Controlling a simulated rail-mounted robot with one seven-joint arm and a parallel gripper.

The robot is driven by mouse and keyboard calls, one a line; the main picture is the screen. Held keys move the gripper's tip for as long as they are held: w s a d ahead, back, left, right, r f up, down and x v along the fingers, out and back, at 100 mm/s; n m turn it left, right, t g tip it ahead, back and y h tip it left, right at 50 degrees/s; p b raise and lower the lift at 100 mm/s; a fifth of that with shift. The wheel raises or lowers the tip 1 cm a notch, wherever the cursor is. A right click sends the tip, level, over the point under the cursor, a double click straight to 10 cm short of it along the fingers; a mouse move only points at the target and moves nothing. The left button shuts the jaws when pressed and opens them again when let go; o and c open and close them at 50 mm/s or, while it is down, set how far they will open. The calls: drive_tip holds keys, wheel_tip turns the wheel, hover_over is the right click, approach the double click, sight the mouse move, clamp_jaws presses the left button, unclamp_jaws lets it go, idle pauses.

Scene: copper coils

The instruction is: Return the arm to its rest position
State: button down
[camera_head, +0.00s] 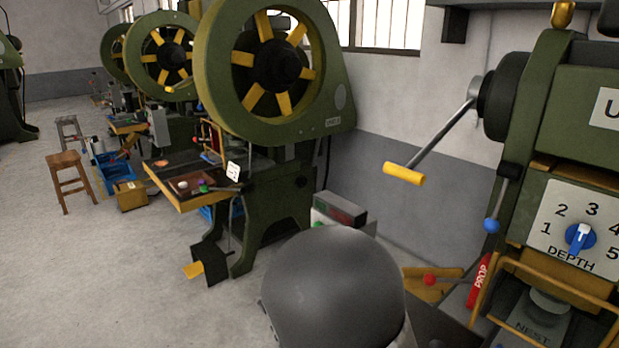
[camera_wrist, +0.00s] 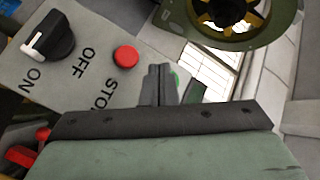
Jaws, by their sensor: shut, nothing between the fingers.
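My gripper (camera_wrist: 160,84) shows in the wrist view as two grey fingers close together, with nothing between them. It is in front of a pale grey control panel (camera_wrist: 108,88), at its right end. The fingers partly hide something green there; I cannot tell whether they touch it. A dark rounded part of my arm (camera_head: 334,285) fills the bottom middle of the head view. The gripper itself is not visible in that view.
The panel has a black ON/OFF switch (camera_wrist: 49,38) and a red stop button (camera_wrist: 126,57). At the right stands a green press (camera_head: 545,130) with a yellow-handled lever (camera_head: 404,173) and a DEPTH dial (camera_head: 580,237). Other presses and a stool (camera_head: 69,174) stand left; the floor between is open.

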drive_tip(key=s+d+n+g+p, duration=0.1)
drive_tip(key=s+d+n+g, duration=0.3)
drive_tip(key=s, duration=0.7)
drive_tip(key=s+d+n+g+y+p, duration=0.1)
drive_tip(key=s+d+n+g, duration=0.3)
drive_tip(key=s+g, duration=0.3)
drive_tip(key=s+d+r+n+g+p, duration=0.1)
drive_tip(key=s+d+g, duration=0.4)
drive_tip(key=s, duration=1.1)
drive_tip(key=d+n+p, duration=0.1)
drive_tip(key=n, duration=0.1)
drive_tip(key=shift+s+d+n+g, duration=0.2)
drive_tip(key=shift+s+n+g, duration=0.1)
drive_tip(key=shift+n, duration=0.1)
